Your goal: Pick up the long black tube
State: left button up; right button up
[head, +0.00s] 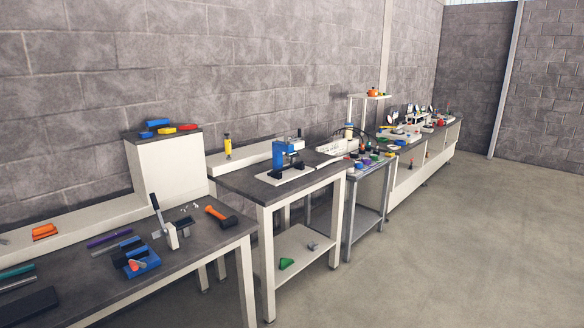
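Neither of my grippers shows in the head view. I cannot make out a long black tube for certain. A thin dark strip (18,284) lies at the left edge of the near workbench (130,288), below a teal bar (17,271); whether it is a tube is too small to tell. A wider flat black piece (28,306) lies nearer the bench's front edge and is partly cut off at the left.
The near bench also holds a purple bar (108,239), a blue fixture (142,263), a lever press (172,234) and an orange-and-black tool (220,215). A middle table (235,180) carries a blue press (287,157). The floor (430,260) at the right is clear.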

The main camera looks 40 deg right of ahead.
aim_at(279, 170)
jog(key=i+l+z, duration=0.3)
jog(key=i+l, duration=0.5)
jog(key=l, duration=0.45)
jog(key=i+l+z, duration=0.35)
jog(key=i+l, duration=0.55)
jog(key=l, duration=0.2)
jog(key=i+l+z, duration=0.3)
jog(key=i+l, duration=0.5)
jog(key=i, duration=0.25)
jog(key=k+j+z, duration=0.25)
jog(key=z, duration=0.25)
